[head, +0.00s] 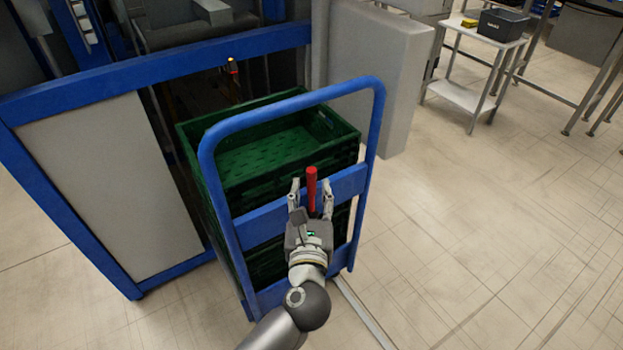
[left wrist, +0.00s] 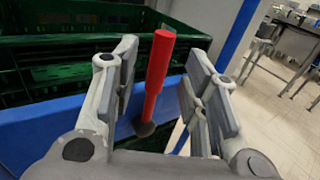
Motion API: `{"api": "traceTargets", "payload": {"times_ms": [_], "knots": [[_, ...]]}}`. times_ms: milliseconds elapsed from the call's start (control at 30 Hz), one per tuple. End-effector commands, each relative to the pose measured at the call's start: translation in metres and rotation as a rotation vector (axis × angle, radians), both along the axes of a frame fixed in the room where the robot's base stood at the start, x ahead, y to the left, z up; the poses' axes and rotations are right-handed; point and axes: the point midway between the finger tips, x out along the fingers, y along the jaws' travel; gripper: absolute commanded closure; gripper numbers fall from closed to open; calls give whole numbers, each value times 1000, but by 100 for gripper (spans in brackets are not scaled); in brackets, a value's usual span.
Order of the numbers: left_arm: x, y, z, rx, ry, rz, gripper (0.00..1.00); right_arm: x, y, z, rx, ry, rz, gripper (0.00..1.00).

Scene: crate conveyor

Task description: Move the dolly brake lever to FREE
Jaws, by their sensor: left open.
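The red brake lever (head: 312,188) stands close to upright at the blue crossbar of the dolly (head: 377,110). In the left wrist view the lever (left wrist: 157,75) rises from a dark round pivot, leaning slightly to the right at its top. My left gripper (head: 311,190) is open, with one finger on each side of the lever. In the left wrist view the gripper (left wrist: 157,85) shows a gap between the lever and each finger. No FREE marking can be read. My right gripper is not in view.
Stacked green crates (head: 345,130) stand on the dolly behind the crossbar. A blue-framed machine (head: 75,98) is close at the left. A white side table (head: 478,38) with a dark bin (head: 502,24) stands at the back right. The floor at the right is clear.

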Motion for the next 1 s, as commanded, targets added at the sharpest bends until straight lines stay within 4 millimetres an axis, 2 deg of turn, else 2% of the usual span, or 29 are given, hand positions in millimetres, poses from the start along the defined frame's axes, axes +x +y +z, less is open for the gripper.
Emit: {"api": "traceTargets", "payload": {"times_ms": [100,300,733,1000], "knots": [[20,1,0,2,-3,1,59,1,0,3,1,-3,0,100],[42,2,-1,3,-2,1,59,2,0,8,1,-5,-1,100],[49,2,-1,2,0,0,59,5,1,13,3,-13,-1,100],[49,2,-1,2,0,0,94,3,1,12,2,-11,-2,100]]}}
